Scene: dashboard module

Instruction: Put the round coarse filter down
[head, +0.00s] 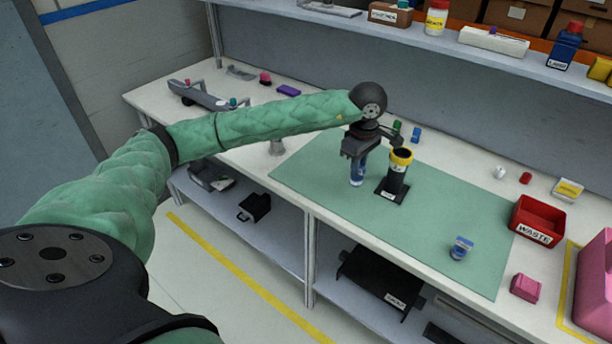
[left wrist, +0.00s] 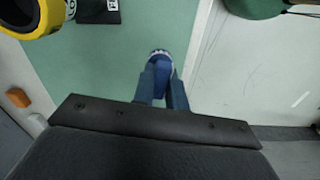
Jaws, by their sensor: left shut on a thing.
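My left gripper (head: 357,165) is pointed down over the left part of the green mat (head: 440,215). It is shut on a small blue round piece with a pale notched rim, which I take to be the round coarse filter; it shows between the fingertips in the left wrist view (left wrist: 160,56). In the head view the gripper hides most of it, and I cannot tell whether it touches the mat. A black upright cylinder with a yellow rim (head: 400,155) stands on a black base just right of the gripper. My right gripper is not in view.
A small blue and grey piece (head: 461,248) lies on the front right of the mat. A red WASTE bin (head: 538,220) stands right of it, with a pink block (head: 525,288) in front. Small bottles stand behind the cylinder. The mat's middle is clear.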

